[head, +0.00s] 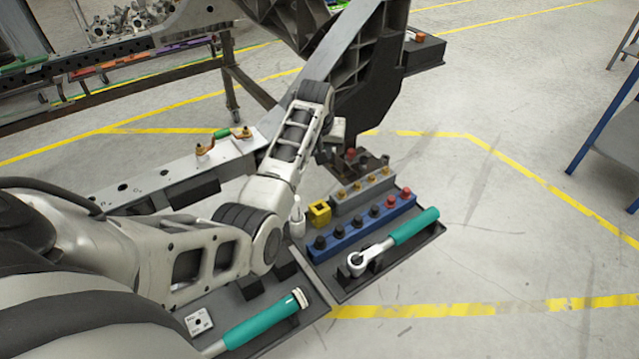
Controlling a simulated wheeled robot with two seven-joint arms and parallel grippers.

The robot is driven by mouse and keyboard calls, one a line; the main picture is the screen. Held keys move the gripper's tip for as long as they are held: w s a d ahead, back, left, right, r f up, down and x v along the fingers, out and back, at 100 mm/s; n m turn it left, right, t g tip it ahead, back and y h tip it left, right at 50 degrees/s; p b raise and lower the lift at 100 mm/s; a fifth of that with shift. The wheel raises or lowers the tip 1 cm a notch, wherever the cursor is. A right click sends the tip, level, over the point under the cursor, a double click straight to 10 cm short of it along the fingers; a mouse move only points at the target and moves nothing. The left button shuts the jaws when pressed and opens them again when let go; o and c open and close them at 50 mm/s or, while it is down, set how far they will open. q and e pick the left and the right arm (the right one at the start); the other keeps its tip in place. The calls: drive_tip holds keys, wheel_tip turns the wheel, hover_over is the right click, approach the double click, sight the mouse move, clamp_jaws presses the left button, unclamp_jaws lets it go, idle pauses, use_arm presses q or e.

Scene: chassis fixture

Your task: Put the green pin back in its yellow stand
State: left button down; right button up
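The yellow stand (320,213) is a small yellow block with a dark, empty-looking opening in its top, at the left end of the tool tray. A small green piece (222,133) lies by two gold-coloured posts on the pale fixture plate; I cannot tell whether it is the green pin. No other green pin shows clearly. My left arm reaches in from the left across the picture. My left gripper (335,148) is beyond the stand, close to a dark bracket with a red knob; its fingers are mostly hidden. My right gripper is not in view.
The dark tray (432,236) holds a blue rail (362,228) with black and red knobs, a grey rail (362,194) with gold pins, and a teal-handled ratchet (400,238). A large dark chassis part (375,70) rises behind my gripper.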

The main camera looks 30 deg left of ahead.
use_arm(q)
wheel_tip(320, 180, down, 10)
drive_tip(key=s+d+b, duration=0.1)
drive_tip(key=s+b, duration=0.1)
drive_tip(key=b, duration=0.1)
drive_tip(key=shift+s+d+f+m, duration=0.15)
drive_tip(key=shift+s+d+m, duration=0.15)
drive_tip(key=shift+s+d, duration=0.05)
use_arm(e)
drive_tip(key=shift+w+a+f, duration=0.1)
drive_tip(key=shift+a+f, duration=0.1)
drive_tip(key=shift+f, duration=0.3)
use_arm(q)
drive_tip(key=shift+s+p, duration=0.2)
drive_tip(key=shift+p, duration=0.5)
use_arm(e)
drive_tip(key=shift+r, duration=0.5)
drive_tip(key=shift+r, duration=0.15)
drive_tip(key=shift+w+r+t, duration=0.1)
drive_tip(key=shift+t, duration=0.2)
use_arm(q)
drive_tip(key=shift+p, duration=0.4)
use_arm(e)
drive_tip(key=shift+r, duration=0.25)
